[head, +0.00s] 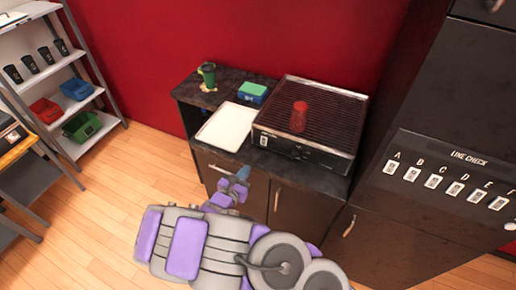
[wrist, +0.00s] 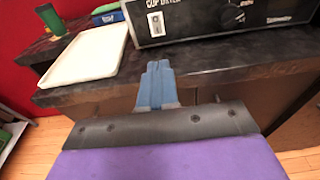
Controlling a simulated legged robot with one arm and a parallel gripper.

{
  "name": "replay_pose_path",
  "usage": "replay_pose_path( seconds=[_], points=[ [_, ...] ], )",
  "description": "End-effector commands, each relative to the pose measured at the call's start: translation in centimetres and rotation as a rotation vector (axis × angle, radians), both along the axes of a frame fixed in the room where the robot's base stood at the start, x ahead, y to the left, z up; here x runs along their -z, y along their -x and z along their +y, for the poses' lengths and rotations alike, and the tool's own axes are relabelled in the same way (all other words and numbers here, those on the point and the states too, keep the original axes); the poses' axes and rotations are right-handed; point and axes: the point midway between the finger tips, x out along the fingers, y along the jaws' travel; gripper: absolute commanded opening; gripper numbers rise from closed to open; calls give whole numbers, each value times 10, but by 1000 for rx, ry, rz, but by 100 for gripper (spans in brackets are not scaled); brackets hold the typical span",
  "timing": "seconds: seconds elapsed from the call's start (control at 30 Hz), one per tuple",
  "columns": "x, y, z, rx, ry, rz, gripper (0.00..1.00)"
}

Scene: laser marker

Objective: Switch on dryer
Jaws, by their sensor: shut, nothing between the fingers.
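The cup dryer (head: 310,120) is a dark box with a slatted top, standing on the right of the dark counter. Its front panel carries a white switch plate at the left (head: 264,140). In the wrist view the dryer front (wrist: 205,22) shows part of its name, the switch (wrist: 156,24) and a dark knob (wrist: 232,14). My gripper (head: 241,174) is in front of the counter edge, below and left of the switch, apart from it. In the wrist view my gripper (wrist: 155,68) is shut and empty, its blue fingers together, pointing toward the dryer front.
A red cup (head: 299,117) stands on the dryer. A white tray (head: 226,127), a blue-and-green box (head: 252,93) and a green cup (head: 207,75) are to its left. Cabinets (head: 290,205) with handles lie below. A dark line-check panel (head: 450,175) is at right, shelves (head: 75,85) at left.

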Motion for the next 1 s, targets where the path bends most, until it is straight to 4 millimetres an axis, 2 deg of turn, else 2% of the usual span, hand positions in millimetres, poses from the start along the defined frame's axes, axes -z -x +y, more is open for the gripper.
replay_pose_path(
  seconds=[0.3, 0.47, 0.83, 1.0],
  points=[
    [2, -1, 6, 0, 5, 0, 0],
    [5, -11, 1, 3, 3, 1, 0],
    [16, -73, -27, 7, -2, 3, 0],
    [21, -102, -34, 6, 0, 0, 0]
  ],
)
